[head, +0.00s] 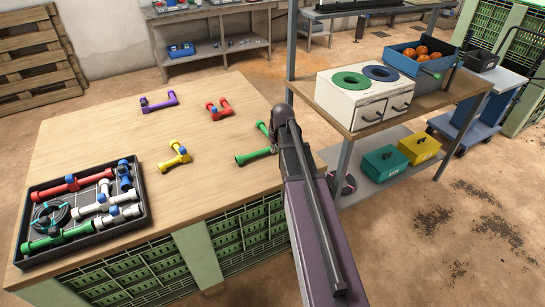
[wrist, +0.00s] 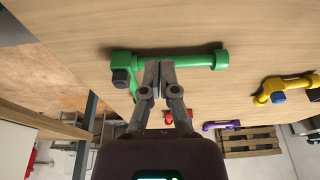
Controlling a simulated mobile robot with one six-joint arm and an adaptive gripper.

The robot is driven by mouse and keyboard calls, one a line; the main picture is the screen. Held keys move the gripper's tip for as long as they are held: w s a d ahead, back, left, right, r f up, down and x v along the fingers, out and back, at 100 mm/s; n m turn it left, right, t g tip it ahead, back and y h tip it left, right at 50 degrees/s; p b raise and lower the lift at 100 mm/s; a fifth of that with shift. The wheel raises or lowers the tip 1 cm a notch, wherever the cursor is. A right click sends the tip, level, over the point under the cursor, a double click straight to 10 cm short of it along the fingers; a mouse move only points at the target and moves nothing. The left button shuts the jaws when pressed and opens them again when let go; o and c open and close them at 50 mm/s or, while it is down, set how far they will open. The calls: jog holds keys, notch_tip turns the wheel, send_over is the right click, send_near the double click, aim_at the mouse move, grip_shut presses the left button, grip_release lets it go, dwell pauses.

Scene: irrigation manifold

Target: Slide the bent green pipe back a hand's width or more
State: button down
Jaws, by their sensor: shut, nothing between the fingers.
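The bent green pipe (head: 252,156) lies on the wooden table near its right edge, its corner side hidden behind my arm in the head view. In the wrist view the green pipe (wrist: 200,61) shows a long leg across the picture, a bend at the left and a dark fitting there. My gripper (wrist: 159,66) is shut and empty, its fingertips overlapping the pipe's long leg in that view. I cannot tell whether they touch it. In the head view the gripper (head: 274,148) is mostly hidden by my arm, at the pipe's right end.
A yellow pipe (head: 174,157), a red pipe (head: 218,109) and a purple pipe (head: 160,102) lie left of the green one. A black tray (head: 145,222) of fittings is at front left. Bare wood lies between them. A bench with a white bin box (head: 345,107) stands right.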

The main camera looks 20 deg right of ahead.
aim_at(259, 140)
jog(key=d, duration=0.1)
jog(key=w+d, duration=0.1)
jog(key=d, duration=0.1)
jog(key=shift+w+f, duration=0.2)
jog(key=shift+f, duration=0.2)
jog(key=b+x, duration=1)
jog(key=shift+w+r, duration=0.1)
jog(key=shift+w, duration=0.05)
jog(key=shift+w+r, duration=0.15)
jog(key=shift+w, duration=1)
jog(key=shift+w+a, duration=0.1)
jog(key=shift+w, duration=0.8)
jog(key=w, duration=1.2)
jog(key=shift+w+a, duration=0.2)
